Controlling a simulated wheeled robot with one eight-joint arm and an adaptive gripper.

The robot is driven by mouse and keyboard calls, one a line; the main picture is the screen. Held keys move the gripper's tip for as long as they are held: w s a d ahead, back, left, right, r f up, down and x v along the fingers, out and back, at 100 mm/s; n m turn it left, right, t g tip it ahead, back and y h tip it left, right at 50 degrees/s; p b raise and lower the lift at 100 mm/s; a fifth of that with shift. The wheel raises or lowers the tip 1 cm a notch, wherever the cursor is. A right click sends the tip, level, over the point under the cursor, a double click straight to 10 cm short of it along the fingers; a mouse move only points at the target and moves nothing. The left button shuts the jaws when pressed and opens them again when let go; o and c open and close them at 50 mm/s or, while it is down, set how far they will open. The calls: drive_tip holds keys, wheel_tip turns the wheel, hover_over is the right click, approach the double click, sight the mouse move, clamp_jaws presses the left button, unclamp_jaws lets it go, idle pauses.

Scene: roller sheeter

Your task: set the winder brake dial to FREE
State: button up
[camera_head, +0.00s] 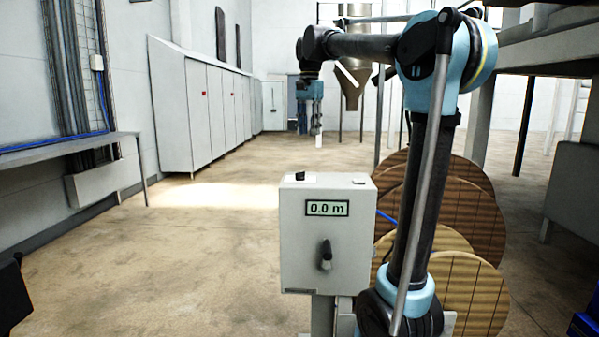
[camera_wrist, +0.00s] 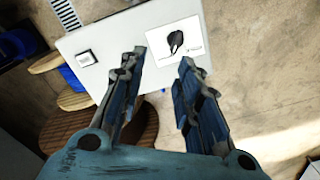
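A pale grey control box (camera_head: 298,232) stands in front of me. A small black knob (camera_head: 300,176) sits on a white plate at the left of its top; this looks like the brake dial. In the wrist view the knob (camera_wrist: 175,42) shows a pointed end aimed down the picture, with small print beside it that I cannot read. My gripper (camera_head: 317,128) hangs above the box top, apart from it. In the wrist view my gripper (camera_wrist: 163,57) has its fingers spread and empty, with the knob beyond the fingertips.
The box front has a display (camera_head: 327,208) reading 0.0 m and a black handle (camera_head: 326,255). A small square button or switch (camera_wrist: 86,58) shares the box top. Wooden reels (camera_head: 455,215) stand behind at the right. Open floor (camera_head: 190,260) lies to the left.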

drive_tip(key=w+a+r, duration=0.2)
approach(300, 175)
drive_tip(key=shift+m, duration=0.3)
drive_tip(key=f, duration=0.4)
drive_tip(key=w+f, duration=0.1)
drive_tip(key=f, duration=0.3)
drive_tip(key=shift+w, duration=0.25)
clamp_jaws()
drive_tip(key=shift+a, duration=0.1)
